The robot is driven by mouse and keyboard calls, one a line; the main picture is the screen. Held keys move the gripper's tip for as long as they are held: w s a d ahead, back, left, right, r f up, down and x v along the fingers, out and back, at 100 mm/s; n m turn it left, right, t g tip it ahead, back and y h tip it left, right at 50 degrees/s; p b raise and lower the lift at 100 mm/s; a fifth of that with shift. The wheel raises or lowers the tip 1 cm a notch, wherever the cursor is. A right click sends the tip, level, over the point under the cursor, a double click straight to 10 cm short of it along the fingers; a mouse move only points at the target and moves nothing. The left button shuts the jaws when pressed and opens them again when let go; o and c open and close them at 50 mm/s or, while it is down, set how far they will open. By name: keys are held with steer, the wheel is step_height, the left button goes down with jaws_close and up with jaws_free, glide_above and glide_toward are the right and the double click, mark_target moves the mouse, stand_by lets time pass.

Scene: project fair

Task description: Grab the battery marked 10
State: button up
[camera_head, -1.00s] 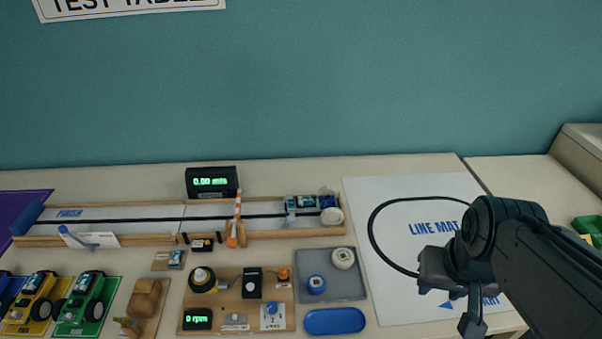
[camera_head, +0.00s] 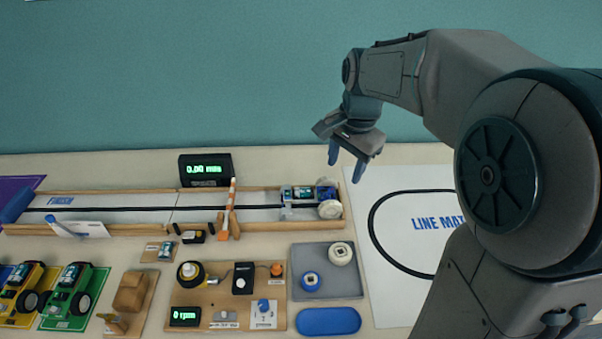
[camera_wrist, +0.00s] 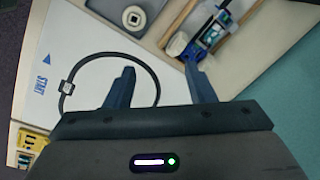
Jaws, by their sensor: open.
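No battery with a readable 10 shows in either view. A small teal-and-white block (camera_head: 166,251), which looks like a battery, sits on a little wooden pad left of the middle of the table. A similar teal-and-white block (camera_head: 303,192) sits on the cart at the right end of the track; the cart's blue and white body (camera_wrist: 211,30) shows at the top of the wrist view. My gripper (camera_head: 347,163) is open and empty, raised near the track's right end. In the wrist view its fingers (camera_wrist: 160,78) are spread with nothing between them.
The long track (camera_head: 120,215) crosses the table below a speed display (camera_head: 205,169). A grey tray (camera_head: 328,285) holds two round wheels or spools, above a blue tray (camera_head: 329,322). Wooden motor board (camera_head: 210,310) and toy cars (camera_head: 66,297) stand left. The line mat (camera_head: 385,290) lies right.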

steer(key=w+a+f+m+g+b, duration=0.1)
steer(key=w+a+f+m, duration=0.25)
steer(key=w, duration=0.35)
steer(key=w+a+f+m, duration=0.2)
steer(key=w+a+m, duration=0.2)
steer(key=w, duration=0.3)
glide_above(303, 190)
steer(key=shift+m+h, duration=0.4)
steer(key=shift+m, duration=0.05)
steer(key=f, duration=0.8)
steer(key=shift+w+f+b, duration=0.2)
steer(key=shift+w+b, duration=0.1)
steer(key=shift+s+f, duration=0.2)
steer(key=shift+f, duration=2.85)
steer(key=shift+c, duration=0.2)
steer(key=c, duration=1)
